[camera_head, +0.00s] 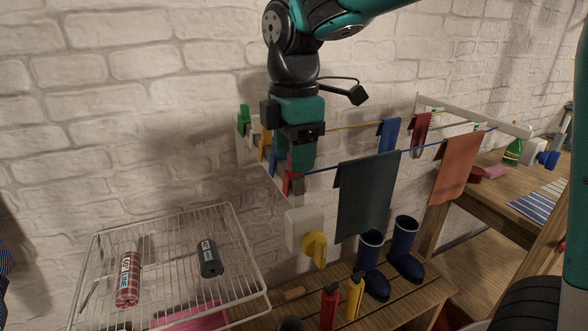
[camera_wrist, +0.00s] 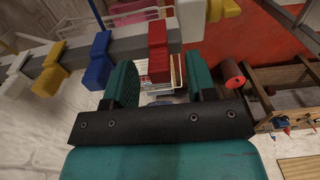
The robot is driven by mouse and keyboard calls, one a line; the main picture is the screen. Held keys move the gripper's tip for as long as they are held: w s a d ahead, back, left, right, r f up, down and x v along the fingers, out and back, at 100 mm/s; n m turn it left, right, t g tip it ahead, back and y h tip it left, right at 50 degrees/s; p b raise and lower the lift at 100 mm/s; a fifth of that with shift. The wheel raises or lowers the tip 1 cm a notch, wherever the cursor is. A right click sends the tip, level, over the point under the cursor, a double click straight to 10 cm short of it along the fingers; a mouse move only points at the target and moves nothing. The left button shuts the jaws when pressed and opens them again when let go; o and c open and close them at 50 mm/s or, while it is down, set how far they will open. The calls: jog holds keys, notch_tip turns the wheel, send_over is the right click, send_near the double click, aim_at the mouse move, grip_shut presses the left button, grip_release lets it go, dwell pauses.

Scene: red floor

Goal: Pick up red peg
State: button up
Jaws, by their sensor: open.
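The red peg (camera_head: 289,181) is at the near end of a row of coloured pegs on a pale rail on the wall. In the wrist view the red peg (camera_wrist: 158,50) appears centred in the gap between my two fingers. My gripper (camera_wrist: 160,84) is open, with clear space on both sides of the peg. In the head view my gripper (camera_head: 298,168) is right at the peg and covers part of it. I cannot tell how deep the peg sits between the fingers.
A blue peg (camera_head: 274,164), yellow peg (camera_head: 264,143) and green peg (camera_head: 243,121) share the rail. A yellow knob (camera_head: 315,248) is just below. Clotheslines with a dark towel (camera_head: 365,195) run right. A wire basket (camera_head: 258,277) stands lower left.

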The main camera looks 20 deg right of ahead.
jog(key=shift+f, duration=0.25)
grip_shut()
jog(key=shift+r, duration=0.1)
notch_tip(320, 180, up, 20)
jog(key=b, duration=0.1)
dwell(0.4)
notch_tip(320, 180, up, 5)
jog(key=p, duration=0.5)
dwell(0.3)
